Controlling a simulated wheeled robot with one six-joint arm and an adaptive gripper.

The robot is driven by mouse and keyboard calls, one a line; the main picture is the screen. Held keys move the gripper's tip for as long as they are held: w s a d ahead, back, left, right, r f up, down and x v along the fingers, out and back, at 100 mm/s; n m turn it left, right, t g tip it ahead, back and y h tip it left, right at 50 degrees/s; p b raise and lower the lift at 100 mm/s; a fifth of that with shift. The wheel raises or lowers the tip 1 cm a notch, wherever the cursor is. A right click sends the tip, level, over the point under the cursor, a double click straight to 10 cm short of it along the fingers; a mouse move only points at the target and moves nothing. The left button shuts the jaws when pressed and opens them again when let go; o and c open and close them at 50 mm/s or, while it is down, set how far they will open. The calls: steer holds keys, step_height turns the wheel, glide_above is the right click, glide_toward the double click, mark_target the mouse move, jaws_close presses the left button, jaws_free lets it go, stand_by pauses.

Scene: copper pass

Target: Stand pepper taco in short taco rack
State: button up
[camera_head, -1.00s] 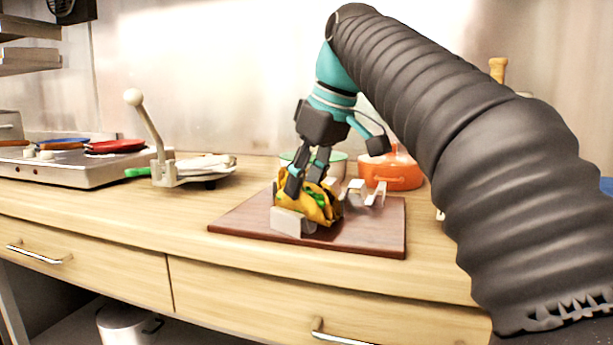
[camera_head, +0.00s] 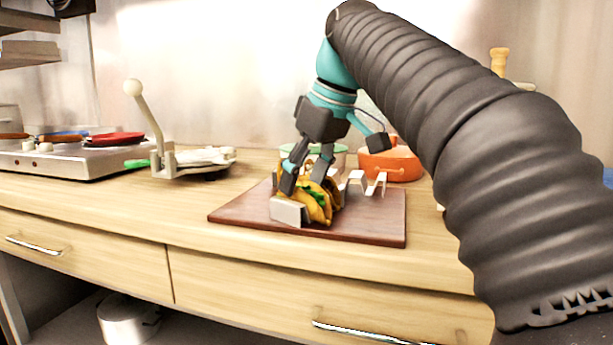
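The pepper taco (camera_head: 316,205), a yellow folded shell with green filling, sits in the short metal taco rack (camera_head: 288,212) on the brown board. The rack's pale end plate shows at the taco's front left; the rest of the rack is mostly hidden. A second shell edge shows just behind, and I cannot tell whether it is another taco. My gripper (camera_head: 307,179) points down at the taco's upper left. Its fingers are spread apart, one at the left of the taco and one behind its top. The fingertips are partly hidden.
A zigzag metal rack (camera_head: 367,182) stands at the right on the brown board (camera_head: 368,222). An orange pot (camera_head: 391,163) and a green-rimmed bowl (camera_head: 340,154) are behind. A press with a tall handle (camera_head: 148,115) and a griddle (camera_head: 80,160) stand left. The board's front right is clear.

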steer(key=shift+r, duration=0.1)
steer(key=v, duration=0.7)
steer(key=shift+r, duration=0.3)
steer(key=shift+s+d, duration=0.1)
steer(key=shift+d, duration=0.05)
